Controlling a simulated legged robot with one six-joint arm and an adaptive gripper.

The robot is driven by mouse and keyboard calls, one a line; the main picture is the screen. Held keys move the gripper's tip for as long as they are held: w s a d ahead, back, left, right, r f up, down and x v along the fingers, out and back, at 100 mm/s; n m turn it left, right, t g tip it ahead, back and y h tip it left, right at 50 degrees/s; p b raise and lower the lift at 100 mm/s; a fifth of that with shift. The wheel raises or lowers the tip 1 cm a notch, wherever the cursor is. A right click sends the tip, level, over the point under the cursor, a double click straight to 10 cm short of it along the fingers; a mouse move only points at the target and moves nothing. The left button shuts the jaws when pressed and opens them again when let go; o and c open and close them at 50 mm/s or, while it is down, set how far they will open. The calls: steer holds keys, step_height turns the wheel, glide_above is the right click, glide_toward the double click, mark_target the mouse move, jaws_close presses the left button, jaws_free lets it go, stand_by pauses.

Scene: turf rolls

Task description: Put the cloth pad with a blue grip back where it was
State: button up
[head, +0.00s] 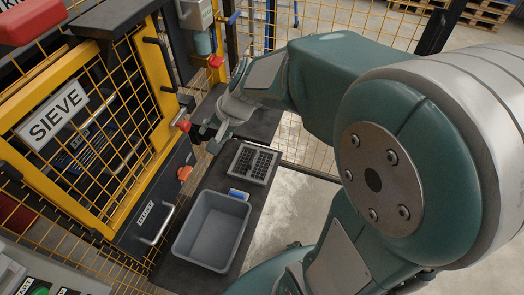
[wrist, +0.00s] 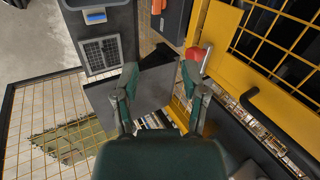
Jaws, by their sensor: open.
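The small pad with a blue grip (head: 239,194) lies on the dark bench between the grey bin and a slotted grey tray. It also shows near the top left of the wrist view (wrist: 95,16). My gripper (head: 210,137) is open and empty, beyond the slotted tray and beside the yellow gate of the sieve cage. In the wrist view my gripper (wrist: 160,78) has its fingers spread, with the right finger close to a red knob (wrist: 198,57) on the yellow frame. I cannot tell whether they touch.
The grey bin (head: 211,228) stands at the near end of the bench (head: 258,205). The slotted tray (head: 252,163) lies behind it. The yellow mesh gate (head: 110,125) with its SIEVE sign and handles borders the left. A dark shelf (head: 262,125) lies beyond the gripper.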

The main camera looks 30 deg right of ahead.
steer(key=s+d+r+n+h, duration=0.2)
steer(key=s+r+n, duration=0.1)
steer(key=s, duration=0.4)
steer(key=s+d+r+n+t+h, duration=0.1)
steer(key=s+r+n, duration=0.3)
steer(key=s, duration=0.4)
steer(key=shift+s+d+r+h, duration=0.2)
steer(key=shift+d+r+h, duration=0.3)
steer(key=shift+d+h, duration=0.15)
steer(key=shift+o, duration=0.5)
steer(key=shift+s+d+n, duration=0.1)
steer(key=shift+s+n, duration=0.1)
steer(key=shift+n, duration=0.1)
